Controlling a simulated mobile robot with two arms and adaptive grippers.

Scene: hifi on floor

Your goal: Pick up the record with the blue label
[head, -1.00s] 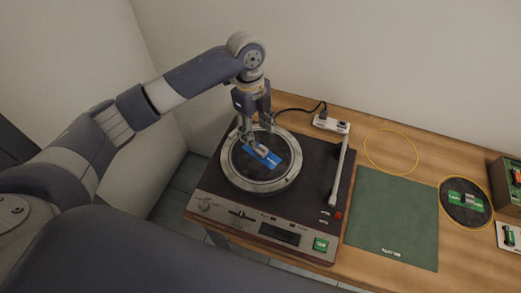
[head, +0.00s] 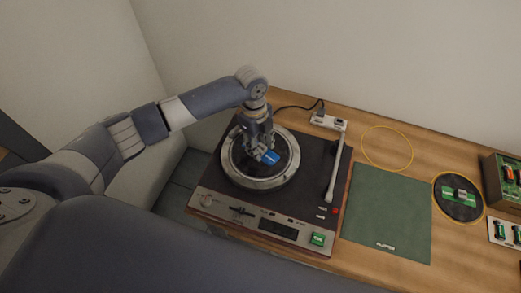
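The record with the blue label (head: 270,158) lies on the turntable platter (head: 235,177). Part of its label and of the dark disc is hidden by my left gripper. My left gripper (head: 263,152) points down from above, with its fingers low at the middle of the record, over the blue label. The fingers are small and overlap the label, so I cannot tell whether they are closed on anything. My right gripper is not in view.
The tonearm (head: 335,170) stands to the right of the platter. A green mat (head: 386,215) lies right of the turntable, with an empty yellow ring (head: 387,148) behind it. A record with a green label (head: 460,204) lies farther right, near a wooden box (head: 500,183).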

